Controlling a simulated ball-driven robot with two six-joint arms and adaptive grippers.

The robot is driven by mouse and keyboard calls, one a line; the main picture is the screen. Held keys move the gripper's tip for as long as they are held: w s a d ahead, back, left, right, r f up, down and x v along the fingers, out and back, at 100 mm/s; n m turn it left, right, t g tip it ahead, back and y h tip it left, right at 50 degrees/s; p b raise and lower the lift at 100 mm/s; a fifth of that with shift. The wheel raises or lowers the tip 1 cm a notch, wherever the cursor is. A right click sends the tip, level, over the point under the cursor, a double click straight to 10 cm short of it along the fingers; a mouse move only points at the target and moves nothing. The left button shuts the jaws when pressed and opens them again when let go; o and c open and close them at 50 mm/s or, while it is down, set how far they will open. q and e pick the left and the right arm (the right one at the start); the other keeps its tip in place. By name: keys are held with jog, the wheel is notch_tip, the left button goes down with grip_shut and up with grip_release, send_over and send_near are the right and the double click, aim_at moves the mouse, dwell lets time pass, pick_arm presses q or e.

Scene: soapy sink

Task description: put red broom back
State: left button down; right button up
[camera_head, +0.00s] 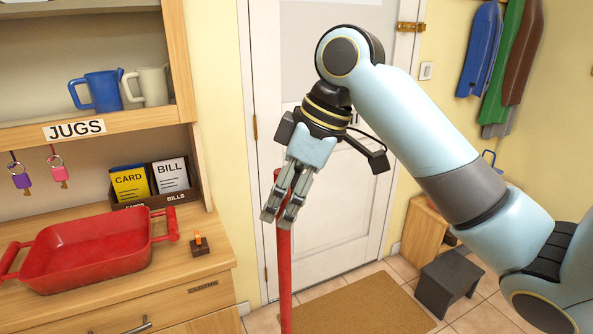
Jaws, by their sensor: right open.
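The red broom (285,285) shows only as a thin, nearly upright red handle in front of the white door. Its top end shows just left of my gripper's fingers, and its lower end runs out of the bottom of the picture, so the head is hidden. My right gripper (279,215) points down at the upper handle with its jaws open. Its fingers cover part of the handle; I cannot tell whether they touch it. My left gripper is not in view.
A red tray (85,252) sits on the wooden counter at left, below a shelf with jugs (98,91). A doormat (365,305) lies before the door (345,205). A dark step stool (447,280) stands at right, and coats (510,60) hang above.

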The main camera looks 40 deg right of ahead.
jog(key=v, duration=1.1)
jog(key=shift+f, duration=0.1)
